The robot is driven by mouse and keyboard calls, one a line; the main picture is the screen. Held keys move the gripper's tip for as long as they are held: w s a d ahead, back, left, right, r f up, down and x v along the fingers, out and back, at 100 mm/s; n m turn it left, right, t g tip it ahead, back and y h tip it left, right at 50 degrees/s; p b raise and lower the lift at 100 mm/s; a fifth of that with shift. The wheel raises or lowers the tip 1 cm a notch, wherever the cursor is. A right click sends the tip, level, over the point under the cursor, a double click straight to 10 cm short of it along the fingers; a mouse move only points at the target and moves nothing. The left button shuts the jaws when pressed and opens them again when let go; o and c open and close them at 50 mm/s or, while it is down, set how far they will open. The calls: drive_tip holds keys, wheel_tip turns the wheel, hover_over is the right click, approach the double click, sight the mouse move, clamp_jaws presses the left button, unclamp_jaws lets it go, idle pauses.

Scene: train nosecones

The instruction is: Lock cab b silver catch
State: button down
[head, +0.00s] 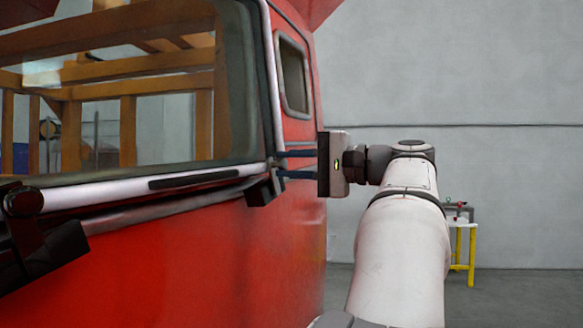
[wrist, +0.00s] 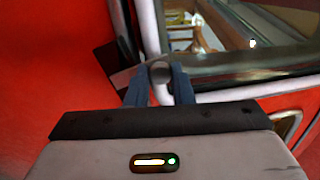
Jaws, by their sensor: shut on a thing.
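The red cab (head: 200,260) fills the left of the head view, with a large framed windscreen (head: 120,165). My gripper (head: 280,164) reaches in from the right at the windscreen's lower right corner. Its two blue fingers point left, one above the other. A dark block (head: 265,190) sits at that corner, just below the fingertips. In the wrist view, my gripper (wrist: 158,85) is shut on the round grey end of the silver catch (wrist: 160,72), which lies between the fingers beside the pale window frame. The fingers hide part of the catch.
A black latch-like fitting (head: 35,235) with a round knob stands at the lower left of the windscreen. A small side window (head: 293,75) is beyond my gripper.

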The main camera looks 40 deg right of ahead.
drive_tip(key=shift+f, duration=0.1)
drive_tip(key=c, duration=1.3)
unclamp_jaws()
drive_tip(key=shift+o, duration=0.2)
drive_tip(key=shift+s, duration=0.1)
drive_tip(key=v, duration=0.8)
drive_tip(key=shift+a, duration=0.2)
